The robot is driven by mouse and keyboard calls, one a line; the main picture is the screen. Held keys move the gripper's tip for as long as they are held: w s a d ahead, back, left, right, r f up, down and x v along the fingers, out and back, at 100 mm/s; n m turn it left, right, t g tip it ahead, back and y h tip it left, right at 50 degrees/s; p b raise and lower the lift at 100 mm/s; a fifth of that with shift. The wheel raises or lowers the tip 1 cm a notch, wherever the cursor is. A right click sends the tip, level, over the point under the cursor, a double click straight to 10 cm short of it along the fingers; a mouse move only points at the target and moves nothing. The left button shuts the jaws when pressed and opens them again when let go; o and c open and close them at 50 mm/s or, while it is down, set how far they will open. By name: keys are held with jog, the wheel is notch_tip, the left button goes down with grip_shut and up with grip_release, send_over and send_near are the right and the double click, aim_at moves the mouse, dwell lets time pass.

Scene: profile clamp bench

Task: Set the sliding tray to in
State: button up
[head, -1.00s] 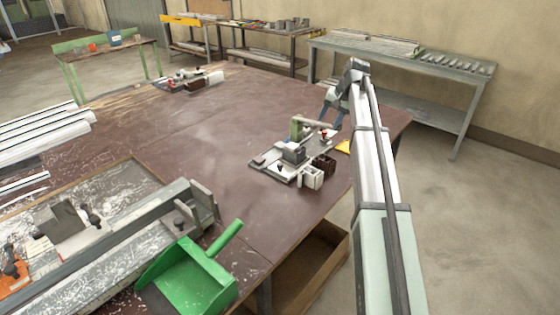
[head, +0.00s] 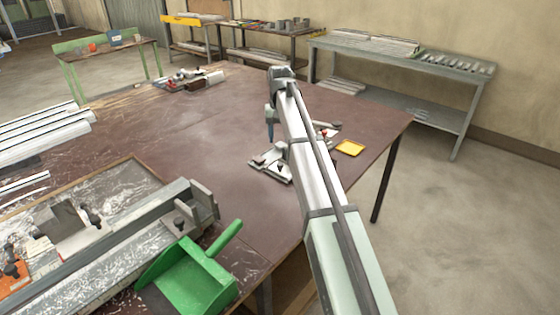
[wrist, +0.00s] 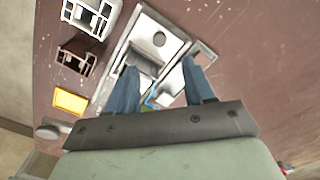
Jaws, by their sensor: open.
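The clamp fixture (head: 262,160) stands on the brown bench, partly hidden behind my arm in the head view. The wrist view shows its metal base (wrist: 114,55) and a pale plate with a round dark spot (wrist: 150,28). I cannot tell for certain which part is the sliding tray. My gripper (wrist: 160,88) is open, its two blue-grey fingers apart over the fixture with nothing seen held between them. A small blue part shows between the fingers. In the head view only a bluish finger (head: 270,125) shows beside my arm, above the fixture.
A white profile piece (wrist: 89,16) and a dark one (wrist: 77,57) lie beside the fixture. A yellow tray (head: 350,148) lies near the bench's right edge. A green dustpan (head: 190,280) and a long metal rail are at the front left. The bench middle (head: 180,125) is clear.

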aim_at(280, 164)
notch_tip(280, 164, down, 11)
jog(key=shift+r, duration=0.15)
dwell(0.4)
grip_shut()
dwell(0.4)
